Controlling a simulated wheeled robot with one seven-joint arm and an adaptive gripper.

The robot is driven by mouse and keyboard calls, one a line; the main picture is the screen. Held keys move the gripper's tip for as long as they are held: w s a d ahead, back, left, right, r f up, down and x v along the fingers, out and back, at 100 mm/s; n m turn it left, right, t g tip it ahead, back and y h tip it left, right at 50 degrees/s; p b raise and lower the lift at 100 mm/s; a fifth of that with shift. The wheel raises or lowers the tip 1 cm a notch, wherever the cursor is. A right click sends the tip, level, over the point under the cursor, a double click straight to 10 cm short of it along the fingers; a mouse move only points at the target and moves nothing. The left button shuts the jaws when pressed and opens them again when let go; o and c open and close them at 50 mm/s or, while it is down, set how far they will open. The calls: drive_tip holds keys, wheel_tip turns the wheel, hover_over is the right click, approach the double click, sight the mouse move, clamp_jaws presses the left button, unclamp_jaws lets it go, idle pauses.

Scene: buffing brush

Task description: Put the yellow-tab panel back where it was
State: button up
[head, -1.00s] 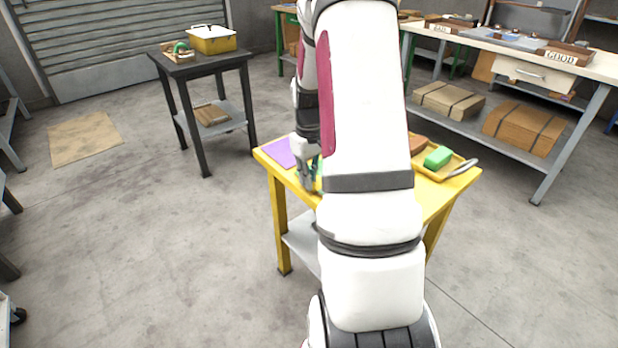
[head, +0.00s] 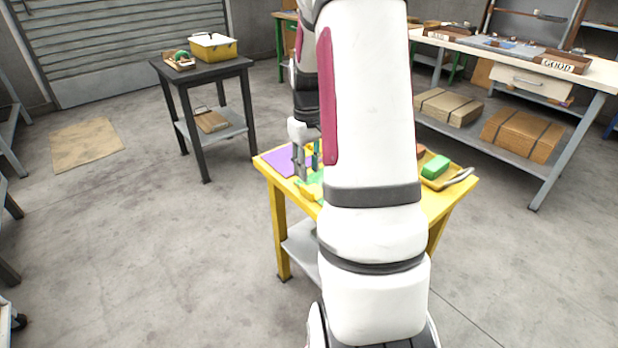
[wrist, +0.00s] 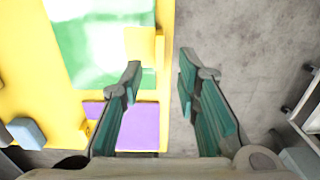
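The green panel with a yellow tab (head: 310,190) lies at the left front of the yellow table (head: 437,205), partly hidden by my arm. In the wrist view its green face (wrist: 100,45) is at the upper left, with the yellow tab (wrist: 146,45) on its right side. My gripper (head: 307,172) is above the table's left end, beside the panel. In the wrist view my gripper (wrist: 160,75) is open, with floor showing between the fingers. The left fingertip is close to the tab; contact cannot be told.
A purple sheet (head: 280,161) lies at the table's left corner; it also shows in the wrist view (wrist: 140,128). A yellow tray (head: 430,181) with a green block (head: 435,167) is on the right. A dark side table (head: 205,70) stands at the back left, with open floor between.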

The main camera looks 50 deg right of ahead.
drive_tip(key=s+a+r+n, duration=0.1)
drive_tip(key=s+a+r, duration=0.1)
drive_tip(key=a+r, duration=0.7)
drive_tip(key=s+a+r, duration=0.3)
drive_tip(key=a+r, duration=0.5)
drive_tip(key=a, duration=0.3)
drive_tip(key=s+a+n+t, duration=0.1)
drive_tip(key=s+a, duration=1.2)
drive_tip(key=s, duration=0.4)
drive_tip(key=shift+a+f+p, duration=0.15)
drive_tip(key=shift+a+p, duration=0.2)
drive_tip(key=shift+p, duration=0.05)
wheel_tip(320, 180, up, 17)
drive_tip(key=t+p, duration=0.3)
drive_tip(key=p, duration=1.2)
drive_tip(key=shift+n, duration=0.3)
